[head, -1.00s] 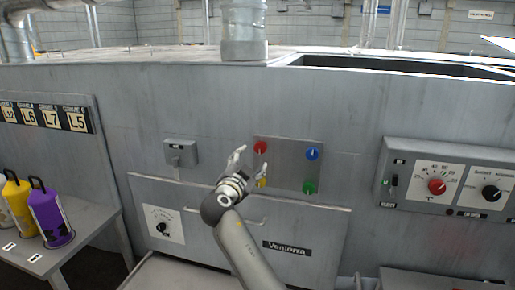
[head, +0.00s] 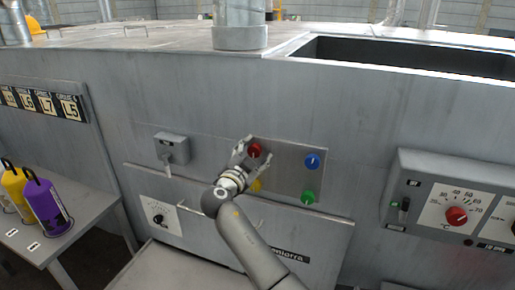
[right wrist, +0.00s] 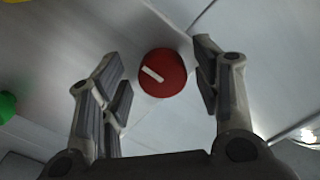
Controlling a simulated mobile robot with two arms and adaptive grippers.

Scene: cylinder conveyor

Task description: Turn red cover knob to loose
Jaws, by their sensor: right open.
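The red cover knob (head: 254,150) is at the upper left of a square metal panel (head: 285,172) on the grey machine front. In the right wrist view the red knob (right wrist: 162,72) is a round disc with a white bar mark that slants down to the right. My right gripper (head: 246,155) is open in front of the knob. In the right wrist view its fingers (right wrist: 160,82) stand on either side of the knob, apart from it. I cannot tell the remaining depth. My left gripper is not in view.
The panel also holds a blue knob (head: 312,161), a green knob (head: 308,197) and a yellow knob (head: 256,185) partly behind my gripper. A grey box (head: 171,146) is on the left. A control panel with a red dial (head: 456,216) is on the right.

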